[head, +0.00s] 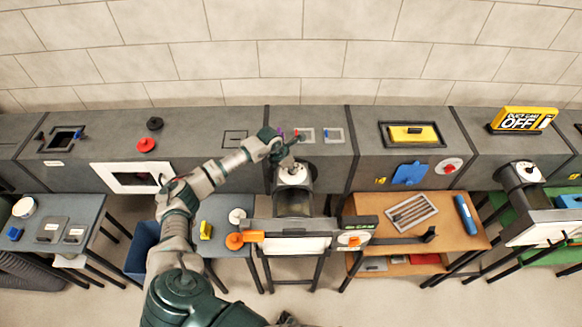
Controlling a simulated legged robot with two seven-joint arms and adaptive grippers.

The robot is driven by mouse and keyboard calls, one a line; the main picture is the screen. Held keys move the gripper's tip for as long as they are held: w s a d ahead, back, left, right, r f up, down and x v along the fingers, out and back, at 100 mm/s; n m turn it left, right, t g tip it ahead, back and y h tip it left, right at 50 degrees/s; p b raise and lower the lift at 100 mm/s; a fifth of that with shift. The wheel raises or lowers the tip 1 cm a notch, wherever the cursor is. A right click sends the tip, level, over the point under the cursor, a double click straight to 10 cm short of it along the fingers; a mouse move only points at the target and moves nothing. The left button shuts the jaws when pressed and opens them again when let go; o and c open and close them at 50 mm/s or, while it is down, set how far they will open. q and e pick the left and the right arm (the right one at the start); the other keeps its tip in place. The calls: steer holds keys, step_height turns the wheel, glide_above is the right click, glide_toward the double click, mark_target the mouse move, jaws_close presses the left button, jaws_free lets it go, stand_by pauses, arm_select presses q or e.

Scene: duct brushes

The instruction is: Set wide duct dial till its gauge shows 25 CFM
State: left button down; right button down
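A white round dial face (293,174) sits on top of the dark duct stub (294,203) at the centre. My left gripper (288,158) is right over its upper edge and hides part of it. I cannot tell whether the fingers touch it or how far they are apart. A second white dial face (528,172) tops the duct stub at the right. My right gripper is not in view.
A wooden table (455,238) holds a brush tray (409,214) and a blue cylinder (465,215). A grey table (80,212) is at left.

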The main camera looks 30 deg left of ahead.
arm_select(q)
steer(key=shift+r+n, duration=0.1)
steer(key=shift+n, duration=0.2)
steer(key=shift+w+n+t+y, duration=0.1)
steer(key=shift+n+t+y, duration=0.25)
steer(key=shift+n, duration=0.45)
steer(key=shift+r+n+y, duration=0.1)
steer(key=shift+n+y, duration=0.65)
steer(key=shift+n, duration=1.05)
steer(key=c, duration=1.3)
jaws_free()
steer(key=shift+c, duration=0.2)
steer(key=shift+o, duration=0.7)
